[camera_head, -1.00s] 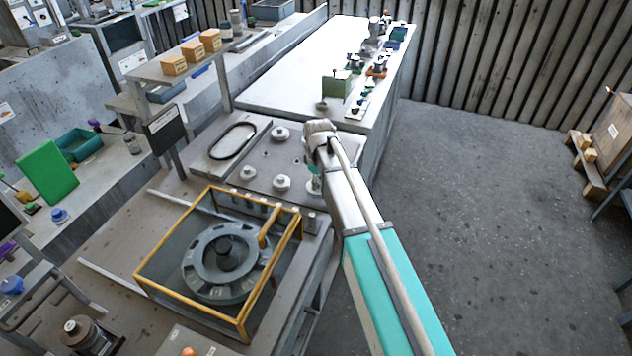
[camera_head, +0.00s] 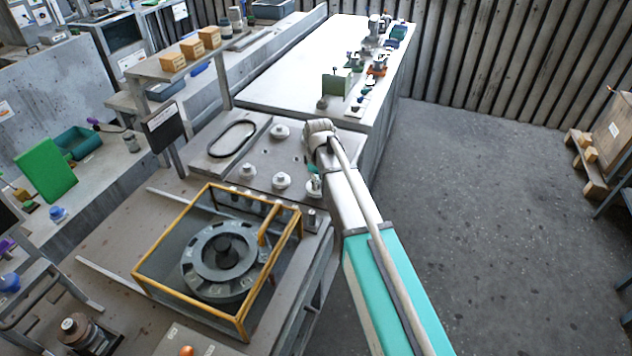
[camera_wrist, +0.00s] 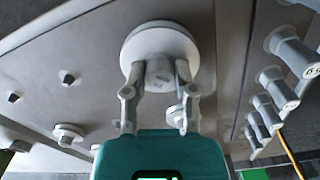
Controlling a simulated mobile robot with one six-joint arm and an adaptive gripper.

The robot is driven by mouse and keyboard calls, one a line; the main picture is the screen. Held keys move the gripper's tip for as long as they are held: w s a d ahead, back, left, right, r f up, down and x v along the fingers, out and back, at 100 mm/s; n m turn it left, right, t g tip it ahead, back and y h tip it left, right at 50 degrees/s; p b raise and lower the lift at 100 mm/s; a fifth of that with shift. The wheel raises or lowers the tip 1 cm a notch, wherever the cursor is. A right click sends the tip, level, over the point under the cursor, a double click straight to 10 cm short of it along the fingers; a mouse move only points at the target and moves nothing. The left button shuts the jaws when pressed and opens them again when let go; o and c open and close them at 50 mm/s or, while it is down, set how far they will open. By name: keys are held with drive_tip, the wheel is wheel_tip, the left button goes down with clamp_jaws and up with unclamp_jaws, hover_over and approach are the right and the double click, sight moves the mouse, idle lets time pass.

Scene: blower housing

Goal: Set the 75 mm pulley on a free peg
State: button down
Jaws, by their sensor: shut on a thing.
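In the wrist view, a pale grey pulley (camera_wrist: 145,42) with a flanged disc and a grey hub is between the fingers of my gripper (camera_wrist: 160,82), which is shut on its hub. The pulley is over or against the grey panel (camera_wrist: 95,60); I cannot tell if it touches. Its size mark is not readable. Small dark studs (camera_wrist: 68,78) stand bare on the panel, and another pulley (camera_wrist: 68,133) sits farther along. In the head view, several pale pulleys, one at the back (camera_head: 280,132), sit on the panel; my arm largely hides my gripper.
A row of grey posts (camera_wrist: 277,87) with end labels runs along the right in the wrist view. A yellow-framed guard (camera_head: 190,295) around a round housing (camera_head: 225,260) stands in front of the panel. A belt (camera_head: 232,138) lies on a plate at the back left.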

drive_tip(key=shift+f+b, duration=0.5)
drive_tip(key=shift+f, duration=0.05)
idle(0.6)
drive_tip(key=shift+c, duration=1.7)
unclamp_jaws()
drive_tip(key=shift+r, duration=0.2)
drive_tip(key=shift+s+r+p, duration=0.1)
drive_tip(key=shift+r+p, duration=0.55)
drive_tip(key=shift+p, duration=0.15)
drive_tip(key=shift+r+p, duration=0.45)
drive_tip(key=shift+r+p, duration=2.55)
